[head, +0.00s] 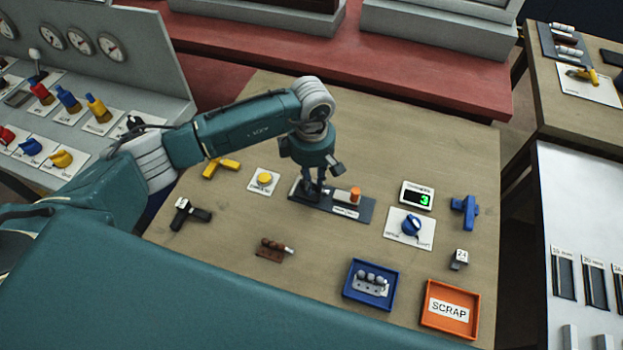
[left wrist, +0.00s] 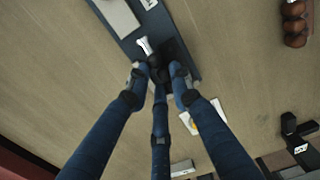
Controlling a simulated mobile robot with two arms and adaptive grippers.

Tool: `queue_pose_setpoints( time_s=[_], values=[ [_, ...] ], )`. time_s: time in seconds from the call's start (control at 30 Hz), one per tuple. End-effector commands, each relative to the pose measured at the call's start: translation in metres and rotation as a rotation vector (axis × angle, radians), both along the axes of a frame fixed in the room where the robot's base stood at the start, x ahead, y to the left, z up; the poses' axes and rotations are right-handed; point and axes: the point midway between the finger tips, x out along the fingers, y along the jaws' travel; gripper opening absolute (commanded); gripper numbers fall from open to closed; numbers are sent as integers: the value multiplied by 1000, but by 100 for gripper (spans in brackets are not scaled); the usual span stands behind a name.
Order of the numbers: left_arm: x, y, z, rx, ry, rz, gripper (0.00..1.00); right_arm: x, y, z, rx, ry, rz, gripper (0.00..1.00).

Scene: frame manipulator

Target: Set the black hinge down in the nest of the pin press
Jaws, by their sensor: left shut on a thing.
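My left gripper (head: 316,190) points straight down at the left part of the pin press (head: 365,212), a dark slate base with a pale label and an orange knob. In the left wrist view, the fingers of my left gripper (left wrist: 158,85) are shut on the black hinge (left wrist: 160,60), from which a silver pin end sticks out. The hinge is over or at the end of the press base (left wrist: 184,52). The fingers hide most of the hinge and the nest, so I cannot tell whether it touches the nest. My right gripper is not in view.
A yellow button (head: 264,180) is left of the press, a blue dial (head: 411,225) right of it. A brown hinge (head: 270,250) lies in front, with a blue tray (head: 346,292) and an orange scrap tray (head: 428,319).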

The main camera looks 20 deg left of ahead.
Motion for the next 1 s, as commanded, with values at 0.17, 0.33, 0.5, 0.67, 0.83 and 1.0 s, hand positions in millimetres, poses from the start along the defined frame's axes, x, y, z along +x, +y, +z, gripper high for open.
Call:
queue_pose_setpoints(
  time_s=[0.17, 0.33, 0.5, 0.67, 0.83, 1.0],
  values=[
    [0, 0, 0, 0, -1, 0, 0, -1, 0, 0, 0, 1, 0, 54],
    [0, 0, 0, 0, 0, 0, 37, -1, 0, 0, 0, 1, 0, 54],
    [0, 0, 0, 0, 0, 0, 43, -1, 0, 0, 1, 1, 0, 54],
    [0, 0, 0, 0, 0, 0, 43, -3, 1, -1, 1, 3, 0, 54],
    [1, 0, 17, 0, -4, 0, 43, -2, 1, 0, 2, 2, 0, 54],
    [2, 0, 52, 0, -5, 0, 43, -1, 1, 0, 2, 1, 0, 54]
  ],
)
